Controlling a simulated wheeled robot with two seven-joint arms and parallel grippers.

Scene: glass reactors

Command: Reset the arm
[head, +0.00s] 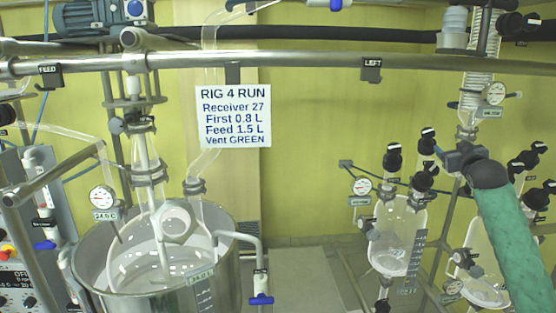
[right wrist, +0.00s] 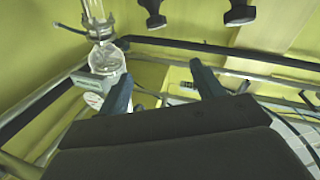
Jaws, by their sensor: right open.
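My right arm comes in from the right in the head view, in a green sleeve. My right gripper (head: 452,160) is raised in front of the right-hand glassware. In the right wrist view the two dark fingers of this gripper (right wrist: 160,80) stand wide apart, with nothing between them. My left arm and gripper are not in view.
A jacketed steel vessel (head: 228,284) with glass tubing stands at left. Glass receivers (head: 398,235) with black-knobbed valves hang at right, close to my right arm. A metal rail (head: 300,63) crosses above. The floor (head: 305,280) between is clear.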

